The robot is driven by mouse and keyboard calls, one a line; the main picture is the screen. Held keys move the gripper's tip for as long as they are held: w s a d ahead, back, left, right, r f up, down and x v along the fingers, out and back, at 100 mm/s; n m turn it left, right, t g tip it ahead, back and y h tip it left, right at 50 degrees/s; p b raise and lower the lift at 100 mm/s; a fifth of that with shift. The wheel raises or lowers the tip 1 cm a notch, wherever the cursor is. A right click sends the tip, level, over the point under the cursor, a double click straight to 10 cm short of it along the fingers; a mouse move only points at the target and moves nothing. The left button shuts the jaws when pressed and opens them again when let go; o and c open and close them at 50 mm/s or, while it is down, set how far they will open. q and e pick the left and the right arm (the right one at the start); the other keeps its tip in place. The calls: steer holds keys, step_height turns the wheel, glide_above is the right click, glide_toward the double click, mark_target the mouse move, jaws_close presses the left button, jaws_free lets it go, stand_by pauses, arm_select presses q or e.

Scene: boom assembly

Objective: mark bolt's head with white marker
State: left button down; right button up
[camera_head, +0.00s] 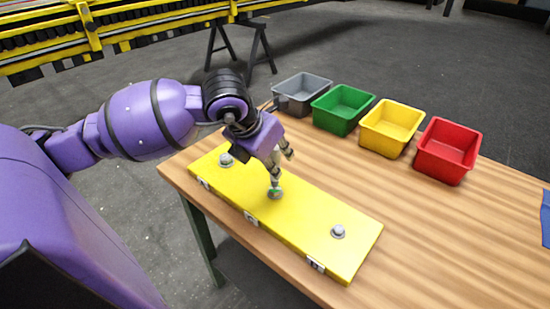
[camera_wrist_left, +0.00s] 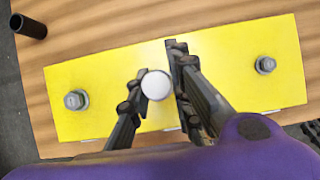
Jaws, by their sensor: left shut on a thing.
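The yellow block (camera_head: 305,222) lies on the wooden table and bears three bolts. The left bolt (camera_head: 226,160) and right bolt (camera_head: 338,231) are uncovered and also show in the left wrist view (camera_wrist_left: 76,100) (camera_wrist_left: 265,65). My left gripper (camera_head: 281,152) is over the middle bolt (camera_head: 275,194), shut on the marker (camera_wrist_left: 156,85), whose round white end faces the wrist camera. In the head view the marker points down at the middle bolt's head, where some green shows. Whether its tip touches is too small to tell. The marker hides the middle bolt in the wrist view. My right gripper is not in view.
Grey (camera_head: 302,93), green (camera_head: 343,109), yellow (camera_head: 391,128) and red (camera_head: 447,151) bins stand along the table's far side. A dark cylinder (camera_wrist_left: 28,26) stands beyond the block's left end.

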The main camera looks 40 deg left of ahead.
arm_select(q)
steer(key=shift+r, duration=0.15)
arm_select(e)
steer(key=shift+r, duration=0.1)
arm_select(q)
steer(key=shift+r+p, duration=1.05)
steer(key=shift+r, duration=1.85)
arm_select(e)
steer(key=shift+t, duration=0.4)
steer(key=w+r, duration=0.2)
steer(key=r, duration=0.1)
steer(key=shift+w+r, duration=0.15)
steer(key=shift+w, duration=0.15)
arm_select(q)
steer(key=shift+s+f, duration=0.1)
steer(key=shift+f, duration=0.05)
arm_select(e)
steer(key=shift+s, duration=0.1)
